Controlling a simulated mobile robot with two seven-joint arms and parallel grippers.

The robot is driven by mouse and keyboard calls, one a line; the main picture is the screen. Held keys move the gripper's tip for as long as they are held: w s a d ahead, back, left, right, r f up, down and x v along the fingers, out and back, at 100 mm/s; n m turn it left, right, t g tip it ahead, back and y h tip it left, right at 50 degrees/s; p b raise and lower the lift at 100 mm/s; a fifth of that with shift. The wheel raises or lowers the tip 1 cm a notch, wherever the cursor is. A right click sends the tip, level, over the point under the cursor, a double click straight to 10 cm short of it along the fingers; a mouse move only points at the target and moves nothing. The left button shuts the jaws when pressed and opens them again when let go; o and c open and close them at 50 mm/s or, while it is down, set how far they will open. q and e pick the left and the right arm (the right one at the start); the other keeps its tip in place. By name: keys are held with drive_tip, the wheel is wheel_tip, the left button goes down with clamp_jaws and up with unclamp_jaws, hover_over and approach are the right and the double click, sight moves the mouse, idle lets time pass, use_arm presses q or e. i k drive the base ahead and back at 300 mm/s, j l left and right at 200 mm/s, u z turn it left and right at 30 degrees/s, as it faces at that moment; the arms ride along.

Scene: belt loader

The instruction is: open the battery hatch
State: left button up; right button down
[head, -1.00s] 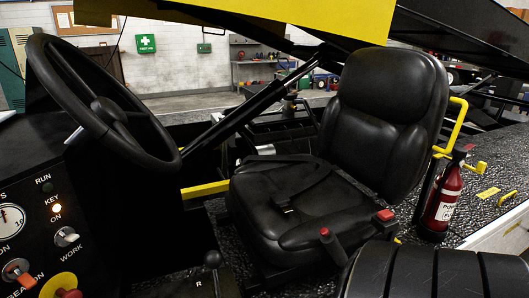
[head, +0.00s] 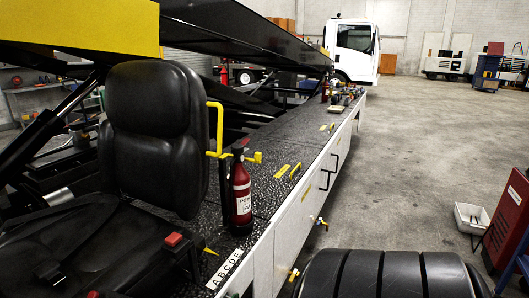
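No hatch is plainly marked as the battery hatch. The white side panels (head: 291,226) of the loader run away from me below the deck edge. They carry black bar handles (head: 328,178) and small yellow-handled latches (head: 321,222). The panels I can make out look shut. Yellow pieces (head: 282,170) lie on the black textured deck (head: 267,187). Neither of my grippers shows in the head view.
A black seat (head: 155,130) and a red fire extinguisher (head: 241,195) stand on the deck. A white bin (head: 471,218) and a red cabinet (head: 508,215) stand at the right. The concrete floor between them and the loader is largely clear.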

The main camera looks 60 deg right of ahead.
sight(319, 130)
drive_tip(key=l+z, duration=0.25)
drive_tip(key=l, duration=1.05)
drive_tip(key=l+z, duration=0.3)
drive_tip(key=l, duration=1)
drive_tip(key=i+u, duration=0.1)
drive_tip(key=u, duration=2.35)
drive_tip(key=z, duration=3.5)
